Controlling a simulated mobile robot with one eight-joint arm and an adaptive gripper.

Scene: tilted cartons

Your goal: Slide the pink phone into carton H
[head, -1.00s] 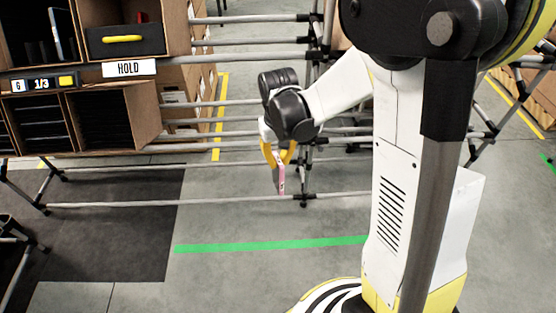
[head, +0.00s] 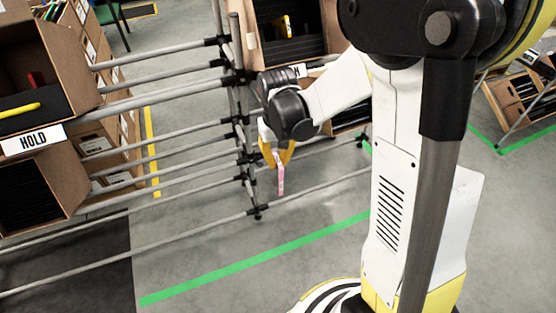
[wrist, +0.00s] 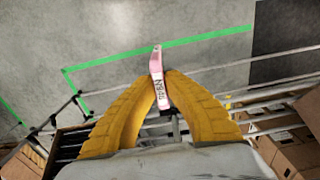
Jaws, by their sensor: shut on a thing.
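The pink phone (head: 281,180) hangs edge-on below my gripper (head: 278,158) in the head view. The yellow fingers are shut on its upper part. In the wrist view the phone (wrist: 157,72) sticks out beyond the fingertips of my gripper (wrist: 160,85), narrow side showing, with dark lettering on it. It is held clear of the racks over the floor. No carton can be read for sure as H. An open carton (head: 255,42) stands behind my gripper, with dark slots and a yellow item inside; a label (head: 298,71) below it is mostly hidden by my wrist.
A carton labelled HOLD (head: 33,139) with a yellow item stands at the left on a pipe rack (head: 150,105). More cartons (head: 518,100) stand at the far right. Grey floor with a green line (head: 250,260) is free in front.

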